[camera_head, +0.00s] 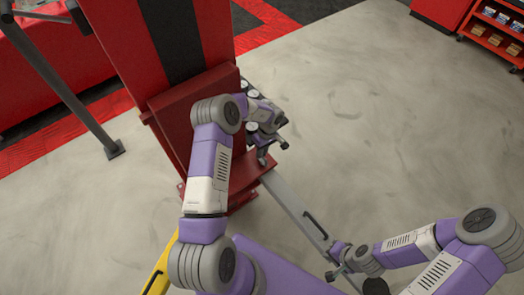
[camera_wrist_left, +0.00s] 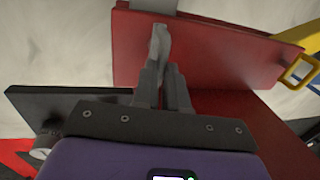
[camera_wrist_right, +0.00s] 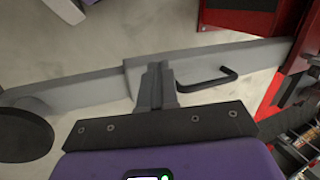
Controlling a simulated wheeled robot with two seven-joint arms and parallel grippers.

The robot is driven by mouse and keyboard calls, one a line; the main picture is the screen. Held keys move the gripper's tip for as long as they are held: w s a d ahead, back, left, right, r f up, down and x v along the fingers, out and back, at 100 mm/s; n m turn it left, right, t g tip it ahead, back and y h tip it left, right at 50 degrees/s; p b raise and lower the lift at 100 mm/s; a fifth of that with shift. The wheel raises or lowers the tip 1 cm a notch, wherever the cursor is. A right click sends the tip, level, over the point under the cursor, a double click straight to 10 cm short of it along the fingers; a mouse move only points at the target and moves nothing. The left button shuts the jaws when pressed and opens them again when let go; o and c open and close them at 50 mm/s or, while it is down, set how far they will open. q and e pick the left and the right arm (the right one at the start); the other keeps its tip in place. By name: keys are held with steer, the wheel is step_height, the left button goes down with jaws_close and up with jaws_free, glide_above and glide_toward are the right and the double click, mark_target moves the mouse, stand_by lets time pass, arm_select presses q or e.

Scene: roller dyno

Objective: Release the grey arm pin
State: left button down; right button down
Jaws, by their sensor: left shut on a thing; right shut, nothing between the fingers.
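The grey arm (camera_head: 294,207) runs from the base of the red post toward the lower right, with a black handle (camera_head: 315,225) on its side. My left gripper (camera_head: 262,157) is at the red carriage where the grey arm begins. It is shut on the slim grey arm pin, whose top (camera_wrist_left: 160,40) shows between the fingers in the left wrist view, in front of a red plate (camera_wrist_left: 210,50). The pin's lower end is hidden. My right gripper (camera_head: 336,268) is shut and empty at the outer part of the grey arm. The right wrist view shows the arm (camera_wrist_right: 100,90) just beyond its fingertips.
A yellow arm (camera_head: 160,266) lies left of my left arm. A black round pad (camera_wrist_right: 22,135) sits at the grey arm's outer end.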

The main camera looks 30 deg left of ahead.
arm_select(q)
steer(key=shift+r, duration=0.1)
step_height(320, 180, up, 3)
steer(key=p, duration=0.3)
steer(key=shift+w, duration=0.1)
steer(key=shift+a, duration=0.1)
steer(key=c, duration=1.2)
jaws_free()
steer(key=shift+o, duration=0.2)
step_height(320, 180, up, 7)
steer(key=w, duration=0.1)
steer(key=shift+d, duration=0.35)
